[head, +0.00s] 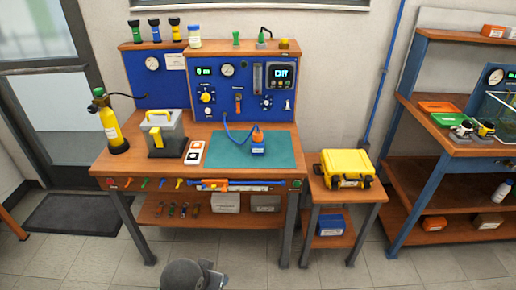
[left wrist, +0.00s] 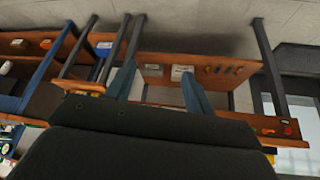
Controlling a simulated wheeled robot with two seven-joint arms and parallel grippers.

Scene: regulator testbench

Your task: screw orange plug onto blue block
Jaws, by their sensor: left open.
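The blue block (head: 258,150) stands on the teal mat (head: 284,157) on the workbench, right of the bench's middle. The orange plug (head: 257,136) shows at the top of the block; it is too small to tell whether it is threaded on or only resting there. A blue hose (head: 228,131) runs from the panel down to the plug and block. My left gripper (left wrist: 158,88) shows in the left wrist view with its two blue fingers apart and nothing between them. It is away from the block and plug, facing the bench's underside. My right gripper is not in view.
A grey and yellow case (head: 168,135), a yellow bottle (head: 110,125) and a white-and-orange card (head: 194,153) stand or lie left of the mat. The blue gauge panel (head: 222,108) rises behind. A yellow toolbox (head: 345,166) is on the side table. The mat's right part is clear.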

